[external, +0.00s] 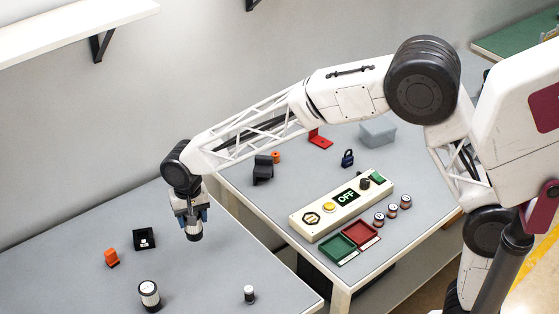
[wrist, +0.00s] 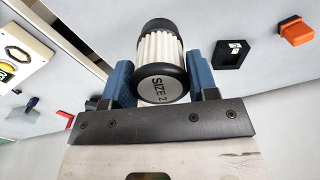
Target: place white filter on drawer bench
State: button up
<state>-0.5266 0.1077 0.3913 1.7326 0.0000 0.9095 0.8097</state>
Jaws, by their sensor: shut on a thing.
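My gripper (external: 191,213) is shut on a white filter (external: 195,229) and holds it above the left bench (external: 60,240). In the wrist view, the filter (wrist: 160,50) sits between the blue fingers of my gripper (wrist: 161,68). It has a white pleated body, black end caps and the print "SIZE 2" on the end facing the camera. Two other white filters with black caps stand on the left bench: a larger one (external: 149,296) and a small one (external: 249,294). I cannot tell which bench is the drawer bench.
A black square holder (external: 144,239) and an orange block (external: 111,258) lie on the left bench. The right bench (external: 290,180) bears a control panel (external: 341,203) reading "OFF", green (external: 338,248) and red (external: 361,233) trays, and several small parts. A wall shelf (external: 70,30) hangs above.

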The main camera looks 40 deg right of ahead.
jog(key=s+a+n, duration=0.3)
jog(key=s+a, duration=0.4)
jog(key=a, duration=0.3)
jog(key=shift+a+r, duration=0.3)
jog(key=shift+r, duration=0.1)
notch_tip(320, 180, down, 6)
jog(key=shift+f, duration=0.15)
jog(key=shift+f, duration=0.1)
dwell(0.3)
jog(key=shift+f, duration=1.75)
jog(key=shift+f, duration=0.15)
jog(key=o, duration=0.9)
jog(key=shift+o, duration=0.2)
